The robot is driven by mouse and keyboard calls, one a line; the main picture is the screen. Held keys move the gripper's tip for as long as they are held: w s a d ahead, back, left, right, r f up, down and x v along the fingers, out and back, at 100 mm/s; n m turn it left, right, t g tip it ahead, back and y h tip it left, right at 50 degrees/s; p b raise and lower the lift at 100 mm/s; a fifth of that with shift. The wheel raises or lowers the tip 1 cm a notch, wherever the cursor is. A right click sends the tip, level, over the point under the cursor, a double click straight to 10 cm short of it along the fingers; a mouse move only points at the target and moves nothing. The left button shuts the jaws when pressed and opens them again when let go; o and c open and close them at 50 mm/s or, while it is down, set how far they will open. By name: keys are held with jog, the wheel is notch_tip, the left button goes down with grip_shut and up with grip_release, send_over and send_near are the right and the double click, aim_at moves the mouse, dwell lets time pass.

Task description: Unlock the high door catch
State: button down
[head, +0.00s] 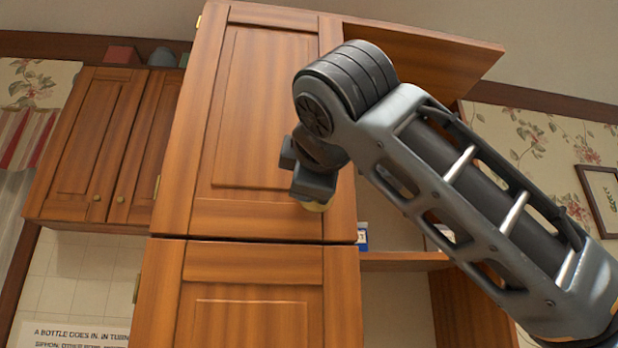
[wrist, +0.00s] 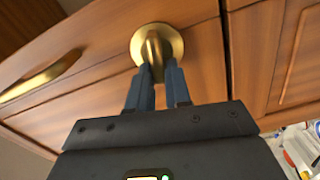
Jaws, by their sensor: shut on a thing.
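The high catch is a round brass plate with a brass turn-piece (wrist: 157,45) on the wooden door. In the wrist view my gripper (wrist: 160,75) has its two dark fingers closed on the lower end of the turn-piece. In the head view my gripper (head: 314,188) is at the lower right of the tall cabinet's upper door (head: 268,110). A longer brass handle (wrist: 40,76) lies to the left in the wrist view.
A lower door (head: 255,300) sits under the upper one. To the right are an open shelf (head: 405,261) and a blue and white box (head: 362,236). A smaller wall cabinet (head: 105,145) hangs at the left. A framed picture (head: 603,195) is at far right.

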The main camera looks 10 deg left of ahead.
jog(key=shift+f+n, duration=0.3)
jog(key=shift+n, duration=1)
jog(key=shift+f+n, duration=0.1)
jog(key=shift+n, duration=0.2)
jog(key=c, duration=1.1)
grip_release()
jog(key=shift+a, duration=0.1)
jog(key=shift+c, duration=0.2)
jog(key=b+v, duration=0.2)
jog(key=v, duration=0.5)
jog(key=shift+s, duration=0.4)
